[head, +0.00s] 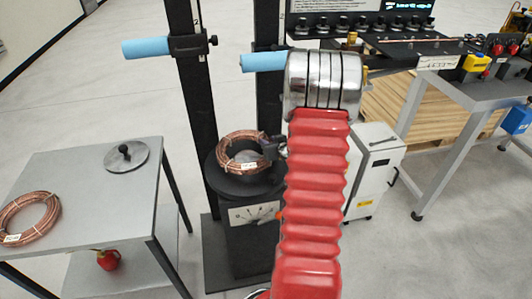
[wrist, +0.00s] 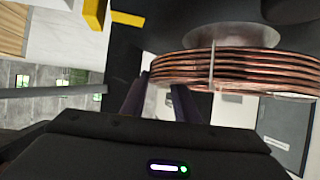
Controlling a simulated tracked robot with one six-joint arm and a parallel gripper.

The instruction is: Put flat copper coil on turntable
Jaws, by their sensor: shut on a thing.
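A copper coil (head: 226,160) with a white tag is at the black turntable (head: 240,188) in the head view, over its round top. I cannot tell whether it rests on the plate or hangs slightly above it. My gripper (head: 276,148) is at the coil's right edge, partly hidden by my red arm. In the wrist view the coil (wrist: 250,68) shows as stacked copper turns with a pale tie, and my gripper (wrist: 160,95) is shut on its near edge. A grey round part (wrist: 232,36) shows beside the coil there.
A second copper coil (head: 30,222) and a grey disc with a black knob (head: 126,156) lie on the grey table (head: 85,185) at left. Two black posts with blue-ended arms (head: 147,47) stand behind the turntable. A white cabinet (head: 372,165) stands right of my arm.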

